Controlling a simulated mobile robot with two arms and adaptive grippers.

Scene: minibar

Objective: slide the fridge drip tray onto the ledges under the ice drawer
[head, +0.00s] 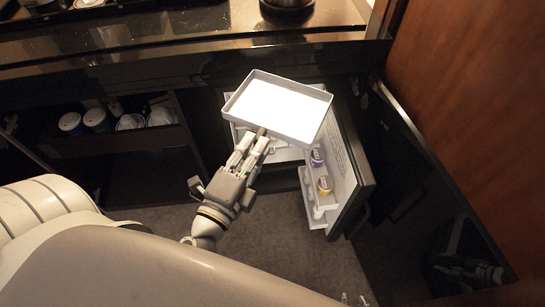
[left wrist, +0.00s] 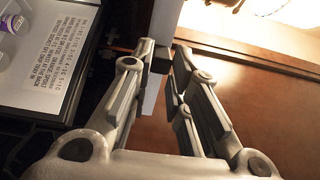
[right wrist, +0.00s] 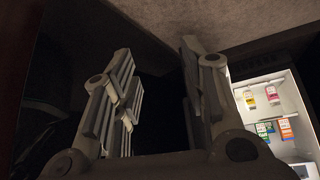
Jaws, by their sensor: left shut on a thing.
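The drip tray (head: 290,112), white, shallow and rimmed, is held up in front of the open fridge, below the counter edge. My left gripper (head: 262,131) is shut on its near rim. The left wrist view shows the fingertips (left wrist: 162,60) closed on a pale strip of the tray (left wrist: 168,20). The tray hides much of the fridge opening from above; I cannot make out the ice drawer or ledges. My right gripper (right wrist: 156,48) is open and empty in the right wrist view, with the lit fridge interior (right wrist: 270,78) to its right.
The fridge door (head: 344,165) stands open on the right, with purple and yellow items (head: 324,184) on its shelves. A counter (head: 180,40) overhangs the back. A side shelf (head: 110,140) holds cups at left. A wooden panel (head: 465,90) bounds the right. Carpet (head: 285,240) is clear in front.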

